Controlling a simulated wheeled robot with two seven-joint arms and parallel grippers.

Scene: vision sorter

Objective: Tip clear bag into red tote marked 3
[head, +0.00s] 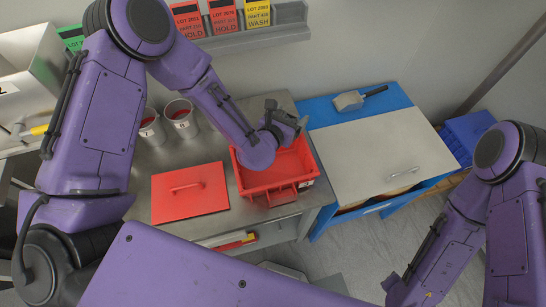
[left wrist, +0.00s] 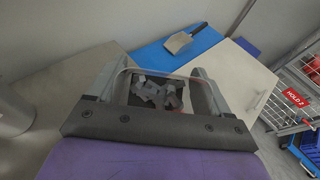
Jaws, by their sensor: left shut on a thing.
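My left gripper (head: 285,120) is above the back part of the open red tote (head: 300,163) on the grey bench. The tote has a small white label at its front right corner, too small to read. In the left wrist view my gripper (left wrist: 157,88) is shut on a clear bag (left wrist: 128,90), see-through, with grey pieces showing in it between the fingers. In the head view my wrist hides most of the bag and part of the tote. My right arm comes in at the right, with its gripper outside the picture.
A flat red lid (head: 190,191) lies left of the tote. Two white cups (head: 181,122) with red inside stand behind the lid. A blue cabinet (head: 322,112) with a pale top (head: 375,150) and a scoop (head: 348,101) stands at right. Lot cards (head: 223,16) hang at the back.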

